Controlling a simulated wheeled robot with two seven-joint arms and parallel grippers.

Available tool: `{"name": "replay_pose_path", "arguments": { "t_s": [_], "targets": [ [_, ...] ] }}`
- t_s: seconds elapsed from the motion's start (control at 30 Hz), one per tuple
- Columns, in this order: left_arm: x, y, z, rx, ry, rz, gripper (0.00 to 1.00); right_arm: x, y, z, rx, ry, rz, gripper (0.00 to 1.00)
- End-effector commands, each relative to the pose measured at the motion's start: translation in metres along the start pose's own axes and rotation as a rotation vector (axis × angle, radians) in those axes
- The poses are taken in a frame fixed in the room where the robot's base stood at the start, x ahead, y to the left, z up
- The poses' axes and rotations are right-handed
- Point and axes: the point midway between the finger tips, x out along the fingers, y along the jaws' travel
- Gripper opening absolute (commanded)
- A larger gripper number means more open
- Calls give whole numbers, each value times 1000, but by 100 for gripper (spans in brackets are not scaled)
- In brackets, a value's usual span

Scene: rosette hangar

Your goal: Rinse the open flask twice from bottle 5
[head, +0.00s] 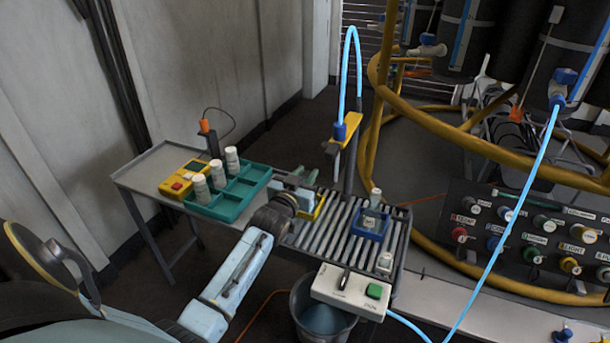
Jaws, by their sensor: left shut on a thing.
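My left gripper (296,196) reaches over the left end of the roller rack (335,228). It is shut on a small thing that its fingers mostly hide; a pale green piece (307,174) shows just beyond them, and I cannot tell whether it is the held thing. A small clear bottle or flask (376,196) stands upright in a blue square holder (371,226) on the rollers. White-capped bottles (200,189) stand in a teal tray (256,175). Their numbers are too small to read. My right gripper is out of view.
A yellow box with a red button (184,179) sits on the grey side table (150,170). A blue-hosed spout under a yellow block (343,132) hangs behind the rack. A control box with a green button (350,290) is in front, above a bucket (322,315).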

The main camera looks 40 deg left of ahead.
Motion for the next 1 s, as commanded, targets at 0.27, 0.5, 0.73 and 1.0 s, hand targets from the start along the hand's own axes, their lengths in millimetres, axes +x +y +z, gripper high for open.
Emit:
{"name": "replay_pose_path", "arguments": {
  "t_s": [0.27,0.5,0.73,1.0],
  "targets": [
    [0,0,3,-1,1,0,0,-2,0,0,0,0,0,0],
    [0,0,4,0,1,0,0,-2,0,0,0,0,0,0],
    [0,0,9,-1,1,0,0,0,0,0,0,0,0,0],
    [0,0,11,0,2,0,0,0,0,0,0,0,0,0]
  ]
}}
